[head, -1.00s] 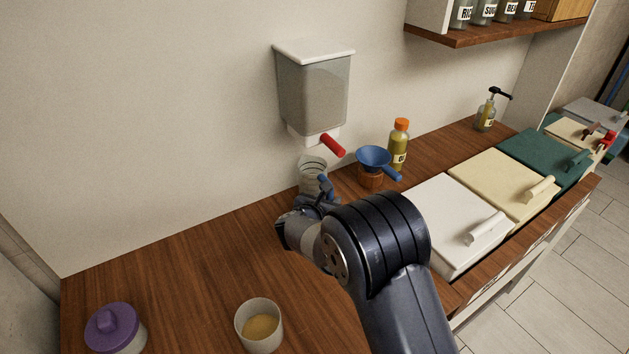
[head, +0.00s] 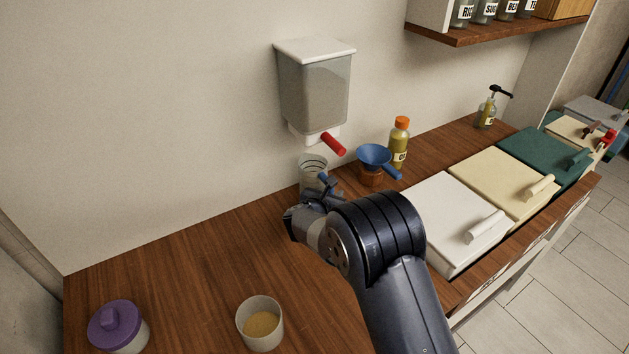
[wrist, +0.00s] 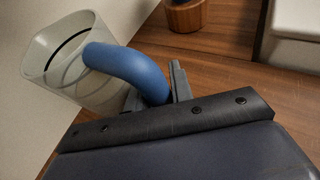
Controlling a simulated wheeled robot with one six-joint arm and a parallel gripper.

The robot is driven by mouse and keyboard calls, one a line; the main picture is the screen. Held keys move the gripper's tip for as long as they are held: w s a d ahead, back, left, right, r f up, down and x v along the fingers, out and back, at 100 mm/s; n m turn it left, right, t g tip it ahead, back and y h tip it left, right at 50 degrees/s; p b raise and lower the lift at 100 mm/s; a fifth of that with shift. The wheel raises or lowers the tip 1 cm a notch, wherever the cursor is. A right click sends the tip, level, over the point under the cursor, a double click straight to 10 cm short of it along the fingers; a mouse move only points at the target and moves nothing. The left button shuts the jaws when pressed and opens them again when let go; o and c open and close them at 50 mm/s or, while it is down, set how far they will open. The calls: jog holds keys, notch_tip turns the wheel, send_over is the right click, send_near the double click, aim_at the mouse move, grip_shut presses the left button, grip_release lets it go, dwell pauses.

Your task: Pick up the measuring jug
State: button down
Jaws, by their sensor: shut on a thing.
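The measuring jug (head: 312,170) is a clear cup with dark marking lines and a blue handle, below the wall dispenser's red lever in the head view. In the wrist view the jug (wrist: 68,75) is at the upper left, and its blue handle (wrist: 130,68) curves down to my gripper. My gripper (head: 322,192) is at the jug's near side, largely hidden by my own arm in the head view. In the wrist view my gripper (wrist: 158,97) is shut on the blue handle. The jug's base is hidden, so I cannot tell whether it touches the counter.
The dispenser (head: 314,85) with its red lever (head: 333,144) hangs just above the jug. A blue funnel (head: 373,157) on a wooden holder and an orange-capped bottle (head: 399,146) stand to the right. A cup of yellowish contents (head: 245,330) and a purple-lidded jar (head: 116,322) stand in front.

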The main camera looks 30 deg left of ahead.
jog(key=shift+r, duration=0.2)
dwell(0.3)
jog(key=shift+r, duration=1.7)
jog(key=s+b, duration=0.1)
jog(key=s, duration=0.5)
jog(key=s+d+b, duration=0.1)
jog(key=s, duration=0.5)
jog(key=s+d+b, duration=0.1)
jog(key=s, duration=0.4)
jog(key=shift+s+f, duration=0.1)
jog(key=shift+s, duration=0.3)
jog(key=shift+d+b, duration=0.1)
jog(key=shift+b, duration=0.2)
